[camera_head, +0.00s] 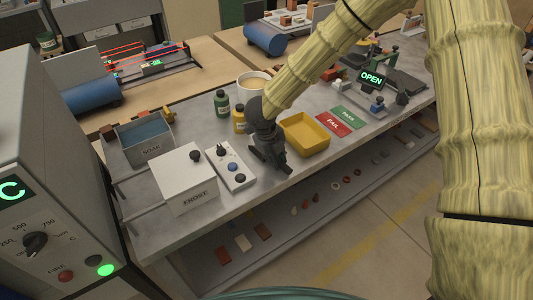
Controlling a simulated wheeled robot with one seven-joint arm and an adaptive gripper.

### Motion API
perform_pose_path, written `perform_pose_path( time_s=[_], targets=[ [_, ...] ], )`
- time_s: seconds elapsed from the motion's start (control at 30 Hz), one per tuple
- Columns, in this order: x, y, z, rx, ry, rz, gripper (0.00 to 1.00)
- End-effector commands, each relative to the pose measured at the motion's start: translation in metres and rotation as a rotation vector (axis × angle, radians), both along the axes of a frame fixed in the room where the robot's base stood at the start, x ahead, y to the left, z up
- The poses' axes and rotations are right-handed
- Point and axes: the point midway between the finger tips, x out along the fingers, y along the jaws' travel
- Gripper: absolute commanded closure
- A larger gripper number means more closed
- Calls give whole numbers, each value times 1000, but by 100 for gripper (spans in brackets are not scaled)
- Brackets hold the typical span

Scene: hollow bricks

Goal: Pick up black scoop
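My gripper (270,158) is dark grey and points down at the front part of the grey bench, between the white switch panel and the yellow tray. I cannot make out a black scoop for certain; one may be hidden by or merge with the dark gripper. A small dark object (402,98) stands at the right end of the bench, too small to identify.
Left of my gripper are a switch panel (232,168), a white FROST box (186,180), a SOAK basin (144,138) and green (221,104) and yellow (239,121) bottles. A yellow tray (304,133) stands close right, then red FAIL (333,125) and green PASS (348,117) mats.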

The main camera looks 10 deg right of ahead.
Motion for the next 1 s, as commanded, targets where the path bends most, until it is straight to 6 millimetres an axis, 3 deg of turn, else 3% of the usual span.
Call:
perform_pose_path(
  time_s=[0.47, 1.0],
  targets=[
    [1, 0, 6, 1, -2, -1, 100],
    [1, 0, 84, 1, -2, 0, 100]
  ],
)
